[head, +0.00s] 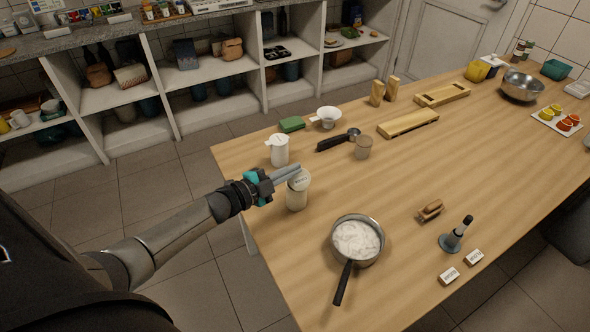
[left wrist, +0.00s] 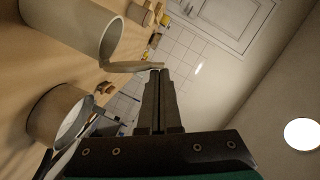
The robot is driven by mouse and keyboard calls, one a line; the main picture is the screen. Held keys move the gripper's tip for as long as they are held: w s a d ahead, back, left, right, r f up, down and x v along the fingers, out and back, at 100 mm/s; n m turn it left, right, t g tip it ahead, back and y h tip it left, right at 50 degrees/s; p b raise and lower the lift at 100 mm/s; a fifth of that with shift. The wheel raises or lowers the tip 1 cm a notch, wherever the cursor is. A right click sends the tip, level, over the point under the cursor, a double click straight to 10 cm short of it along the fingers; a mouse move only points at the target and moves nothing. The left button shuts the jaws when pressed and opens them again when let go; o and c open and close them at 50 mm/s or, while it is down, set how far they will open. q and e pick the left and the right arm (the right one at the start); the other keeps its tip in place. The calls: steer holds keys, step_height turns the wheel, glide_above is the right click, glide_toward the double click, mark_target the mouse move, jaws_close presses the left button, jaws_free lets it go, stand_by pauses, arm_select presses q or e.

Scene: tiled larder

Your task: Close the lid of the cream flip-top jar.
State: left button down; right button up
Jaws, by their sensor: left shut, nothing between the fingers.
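The cream flip-top jar (head: 296,200) stands upright near the table's left edge. My left gripper (head: 297,168) is shut and empty, with its fingertips at the jar's top on the far side in the head view. In the left wrist view a large pale cylinder, which looks like the jar (left wrist: 70,28), lies at upper left, with a thin lid-like flap (left wrist: 132,67) standing out from its rim. The shut fingertips (left wrist: 160,72) are close to the flap's end; I cannot tell whether they touch. My right gripper is not in view.
A white jug-like vessel (head: 280,151) stands just behind the jar. A saucepan (head: 356,260) with white contents stands in front, its handle pointing forward. A portafilter (head: 335,141), a small beige cup (head: 363,148) and a green sponge (head: 292,124) lie behind. The table's middle is clear.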

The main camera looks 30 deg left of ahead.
arm_select(q)
steer(key=shift+w+a+f+n+g, duration=0.15)
steer(key=shift+w+a+n, duration=0.15)
steer(key=shift+n, duration=0.3)
steer(key=shift+w+a+f+n+g, duration=0.15)
steer(key=shift+a+n, duration=0.25)
steer(key=shift+n, duration=0.2)
steer(key=shift+r, duration=0.1)
steer(key=s+a+r+p, duration=0.4)
steer(key=s+a+r, duration=0.1)
steer(key=s, duration=0.3)
steer(key=shift+s+r+p, duration=0.2)
steer(key=shift+r+p, duration=0.15)
steer(key=shift+r, duration=0.3)
